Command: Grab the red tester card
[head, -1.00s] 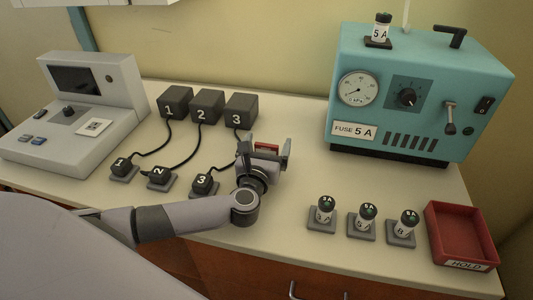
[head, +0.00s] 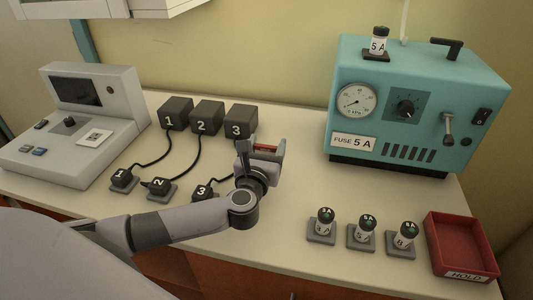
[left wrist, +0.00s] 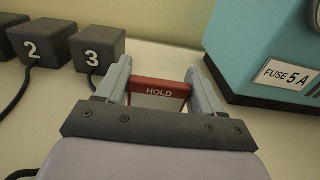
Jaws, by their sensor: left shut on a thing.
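The red tester card (left wrist: 159,92), marked "HOLD", is between the fingers of my left gripper (left wrist: 160,88) in the left wrist view. The gripper is shut on it. In the head view only a thin red strip of the card (head: 266,147) shows, and the left gripper (head: 266,147) hides the rest. The gripper is over the bench, just right of and in front of box 3 (head: 240,120). My right gripper is not in view.
A grey tester with a screen (head: 90,115) stands at the left. Boxes 1 (head: 175,112) and 2 (head: 207,118) have cabled plugs. A teal machine (head: 420,100) stands at the right. Several fuses on pads and a red HOLD tray (head: 462,243) are at the front right. The bench middle (head: 295,190) is clear.

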